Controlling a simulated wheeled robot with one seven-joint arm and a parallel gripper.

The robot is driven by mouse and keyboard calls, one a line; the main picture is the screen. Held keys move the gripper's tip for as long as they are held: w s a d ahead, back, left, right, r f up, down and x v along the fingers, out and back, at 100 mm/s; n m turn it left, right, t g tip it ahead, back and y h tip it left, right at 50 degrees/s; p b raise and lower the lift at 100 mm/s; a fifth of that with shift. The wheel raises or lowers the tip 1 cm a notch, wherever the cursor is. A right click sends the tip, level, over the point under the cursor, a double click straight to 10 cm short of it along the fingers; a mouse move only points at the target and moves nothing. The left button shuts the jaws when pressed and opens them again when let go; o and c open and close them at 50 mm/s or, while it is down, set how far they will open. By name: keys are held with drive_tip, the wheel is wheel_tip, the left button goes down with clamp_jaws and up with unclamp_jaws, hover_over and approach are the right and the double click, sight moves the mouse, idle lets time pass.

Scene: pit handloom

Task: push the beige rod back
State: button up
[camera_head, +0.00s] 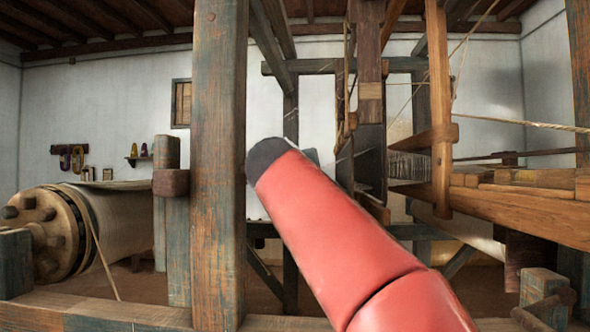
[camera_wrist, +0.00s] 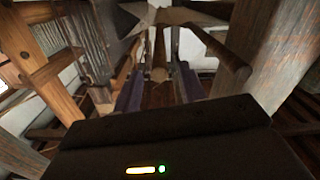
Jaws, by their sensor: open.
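In the wrist view, a beige rod (camera_wrist: 160,58) shows end-on in the gap between the two dark fingers of my gripper (camera_wrist: 158,72). The fingers stand apart, one on each side of the rod in the picture. I cannot tell whether either finger touches it, or how far off the rod is in depth. The rod's far end is lost among dark timbers. In the head view my red arm covers the middle of the picture and hides the gripper, and I cannot pick out the rod with certainty.
In the wrist view, a brown round bar (camera_wrist: 222,54) runs close to the right of the gripper, and a thick post (camera_wrist: 272,50) stands beyond it. Loom timbers (camera_wrist: 42,82) crowd the left. In the head view, a weathered post (camera_head: 218,170) stands left of my arm.

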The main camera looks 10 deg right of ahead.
drive_tip(key=p+x, duration=0.1)
drive_tip(key=x, duration=0.4)
drive_tip(key=shift+d, duration=0.1)
clamp_jaws()
